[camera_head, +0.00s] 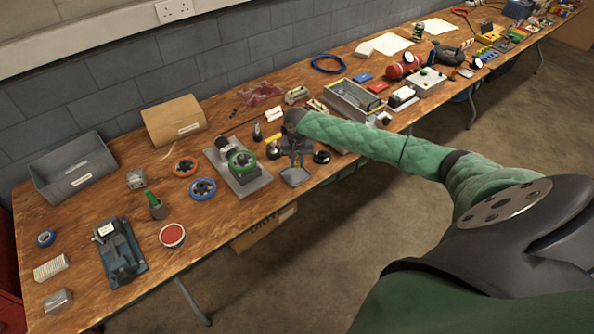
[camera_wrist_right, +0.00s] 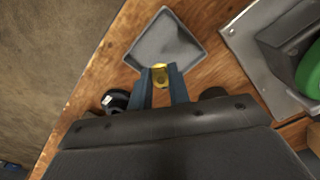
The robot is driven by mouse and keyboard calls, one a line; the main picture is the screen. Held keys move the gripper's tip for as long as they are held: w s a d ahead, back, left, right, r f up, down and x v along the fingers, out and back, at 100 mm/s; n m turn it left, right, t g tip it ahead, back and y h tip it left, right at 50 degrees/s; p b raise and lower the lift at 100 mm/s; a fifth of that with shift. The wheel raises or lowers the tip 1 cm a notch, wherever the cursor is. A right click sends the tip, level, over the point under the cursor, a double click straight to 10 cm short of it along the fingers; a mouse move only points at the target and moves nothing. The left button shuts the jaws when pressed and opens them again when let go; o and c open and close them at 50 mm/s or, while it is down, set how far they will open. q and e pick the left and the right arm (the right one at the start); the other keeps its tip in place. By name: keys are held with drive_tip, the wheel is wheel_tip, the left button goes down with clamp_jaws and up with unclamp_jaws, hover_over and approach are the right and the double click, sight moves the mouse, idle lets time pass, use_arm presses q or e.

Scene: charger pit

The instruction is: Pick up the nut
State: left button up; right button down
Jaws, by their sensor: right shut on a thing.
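The nut (camera_wrist_right: 160,75) is a small yellow brass-coloured piece in the right wrist view. My right gripper (camera_wrist_right: 161,72) is shut on it, with a dark blue finger on each side. The nut is at the near edge of a small grey square tray (camera_wrist_right: 168,40); I cannot tell how far above the surface it is. In the head view my right gripper (camera_head: 294,160) points down over the same tray (camera_head: 296,178) near the table's front edge, and the nut is too small to make out there. My left gripper is not in view.
A grey fixture with a green wheel (camera_head: 242,160) stands left of the tray. A dark round item (camera_head: 321,157) sits just right of my gripper. Blue (camera_head: 203,188) and orange (camera_head: 185,166) handwheels lie further left. The wooden table (camera_head: 95,198) is crowded towards the right.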

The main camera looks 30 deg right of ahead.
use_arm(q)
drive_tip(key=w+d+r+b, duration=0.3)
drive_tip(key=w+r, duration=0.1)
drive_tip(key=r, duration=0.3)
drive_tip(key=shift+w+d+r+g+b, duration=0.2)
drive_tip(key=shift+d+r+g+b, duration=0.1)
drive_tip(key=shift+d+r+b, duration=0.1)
use_arm(e)
drive_tip(key=s+d+r, duration=0.7)
drive_tip(key=d, duration=0.1)
drive_tip(key=shift+s+d, duration=0.35)
